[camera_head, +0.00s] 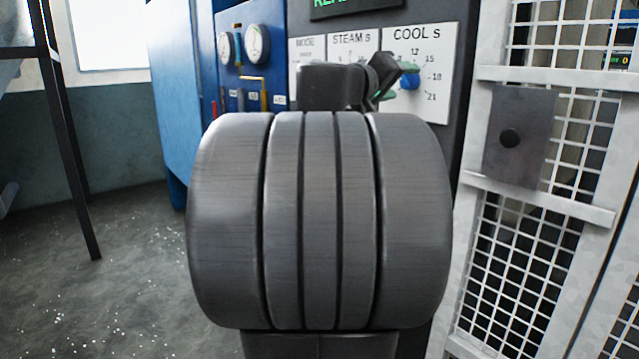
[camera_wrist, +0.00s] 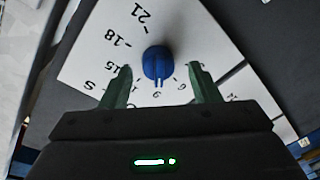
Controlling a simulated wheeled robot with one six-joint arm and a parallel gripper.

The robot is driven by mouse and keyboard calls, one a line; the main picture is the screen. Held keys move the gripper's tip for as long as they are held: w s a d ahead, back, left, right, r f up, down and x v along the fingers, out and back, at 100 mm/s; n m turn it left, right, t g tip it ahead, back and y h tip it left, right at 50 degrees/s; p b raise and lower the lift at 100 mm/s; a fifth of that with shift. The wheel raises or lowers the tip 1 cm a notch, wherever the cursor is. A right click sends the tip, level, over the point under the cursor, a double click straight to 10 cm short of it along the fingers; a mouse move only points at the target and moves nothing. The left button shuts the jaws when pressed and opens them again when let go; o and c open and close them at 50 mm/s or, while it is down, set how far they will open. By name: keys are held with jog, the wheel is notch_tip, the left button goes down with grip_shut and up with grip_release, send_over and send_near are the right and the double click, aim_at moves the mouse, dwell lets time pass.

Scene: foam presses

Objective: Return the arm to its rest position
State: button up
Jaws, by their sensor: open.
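My gripper (camera_wrist: 160,67) is open, with its two green fingers spread to either side of a blue knob (camera_wrist: 157,61) in the wrist view. Gaps show between the knob and both fingers, and the jaws look empty. The knob sits on a white dial plate (camera_wrist: 100,45) with numbers around it. In the head view my gripper (camera_head: 402,82) is at the COOL s dial (camera_head: 433,55), its fingers just by the blue knob (camera_head: 410,82). My large grey arm joint fills the middle of the head view and hides the lower panel and part of the dials.
A dark panel carries the MODE, STEAM s (camera_head: 352,45) and COOL s dials below a green-lettered display (camera_head: 345,4). A blue cabinet with gauges (camera_head: 257,43) stands left of it. A white mesh guard (camera_head: 515,245) is close on the right. Speckled floor (camera_head: 110,285) lies open at left.

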jog(key=v, duration=0.7)
jog(key=shift+b, duration=0.35)
jog(key=shift+d, duration=0.1)
